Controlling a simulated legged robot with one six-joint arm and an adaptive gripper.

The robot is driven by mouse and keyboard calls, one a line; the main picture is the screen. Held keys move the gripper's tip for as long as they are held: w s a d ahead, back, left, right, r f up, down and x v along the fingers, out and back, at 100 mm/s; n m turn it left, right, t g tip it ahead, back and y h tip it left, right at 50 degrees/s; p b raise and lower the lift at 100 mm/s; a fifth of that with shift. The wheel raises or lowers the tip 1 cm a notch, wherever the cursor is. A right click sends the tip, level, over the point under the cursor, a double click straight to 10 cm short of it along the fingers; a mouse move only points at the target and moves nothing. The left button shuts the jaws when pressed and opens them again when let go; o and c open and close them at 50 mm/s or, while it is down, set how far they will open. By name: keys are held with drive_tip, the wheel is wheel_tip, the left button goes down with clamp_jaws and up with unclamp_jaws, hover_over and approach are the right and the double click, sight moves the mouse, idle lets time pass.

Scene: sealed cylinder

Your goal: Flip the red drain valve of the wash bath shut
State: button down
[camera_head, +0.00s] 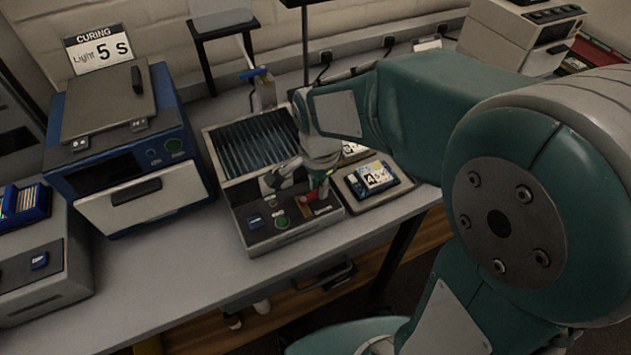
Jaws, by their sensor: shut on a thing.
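The wash bath (240,200) stands at the middle of the bench, with a ribbed open basin and a dark front panel. The small red drain valve (308,197) is at the right of that panel, partly covered by my gripper. My gripper (298,186) reaches down over the front right of the bath, its fingers closed at the red valve. The arm hides the bath's back right corner. The valve's exact angle is too small to tell.
A blue curing unit (165,120) with a "5 S" sign stands at the left. A dark tray with a "4" label (375,178) lies right of the bath. A blue-handled tool (260,85) stands behind it. The bench front is clear.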

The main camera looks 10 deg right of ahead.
drive_tip(key=shift+s+d+m, duration=0.1)
drive_tip(key=shift+s+m, duration=0.25)
drive_tip(key=shift+m, duration=0.75)
drive_tip(key=c, duration=0.6)
unclamp_jaws()
drive_tip(key=r, duration=1.1)
drive_tip(key=shift+a+r, duration=0.2)
drive_tip(key=shift+r, duration=0.2)
